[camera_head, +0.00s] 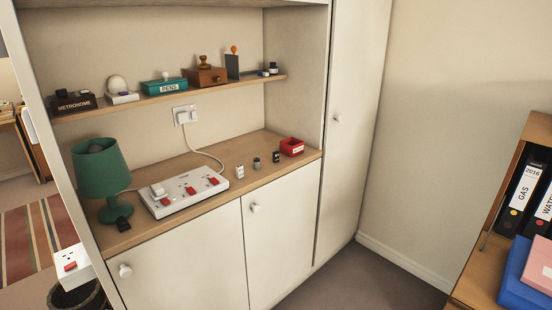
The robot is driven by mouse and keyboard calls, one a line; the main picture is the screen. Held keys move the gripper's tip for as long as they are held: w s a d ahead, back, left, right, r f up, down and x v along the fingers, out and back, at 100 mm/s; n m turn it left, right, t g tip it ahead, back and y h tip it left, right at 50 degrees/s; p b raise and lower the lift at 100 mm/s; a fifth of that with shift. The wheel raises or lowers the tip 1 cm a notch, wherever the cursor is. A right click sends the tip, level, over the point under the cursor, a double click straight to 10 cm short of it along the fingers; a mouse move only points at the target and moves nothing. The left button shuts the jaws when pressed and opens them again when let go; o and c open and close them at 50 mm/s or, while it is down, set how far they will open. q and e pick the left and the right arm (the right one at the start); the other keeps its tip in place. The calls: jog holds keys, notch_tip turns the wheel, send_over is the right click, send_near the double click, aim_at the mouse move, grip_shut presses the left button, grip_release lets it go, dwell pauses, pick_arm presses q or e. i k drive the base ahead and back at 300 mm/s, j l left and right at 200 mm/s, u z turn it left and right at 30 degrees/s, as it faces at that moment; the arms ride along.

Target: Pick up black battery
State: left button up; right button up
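Three small upright items stand in a row on the wooden counter, right of the power strip. The rightmost is a small black block (276,156) with a pale mark, beside a red box; it looks like the black battery, though it is too small to be sure. The middle one is a dark grey, rounded item (257,163). The left one is a light grey block (240,171). All three stand apart from each other. Neither of my grippers is in view.
A white power strip (184,191) with red switches and a green lamp (101,172) stand on the counter's left. The red box (292,147) is at its right end. A shelf (160,98) with several items hangs above. A desk with binders (524,190) stands at right; floor between is clear.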

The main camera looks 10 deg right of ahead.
aim_at(275, 154)
jog(key=i+l+u, duration=0.2)
jog(key=i+l, duration=0.45)
jog(key=i, duration=0.15)
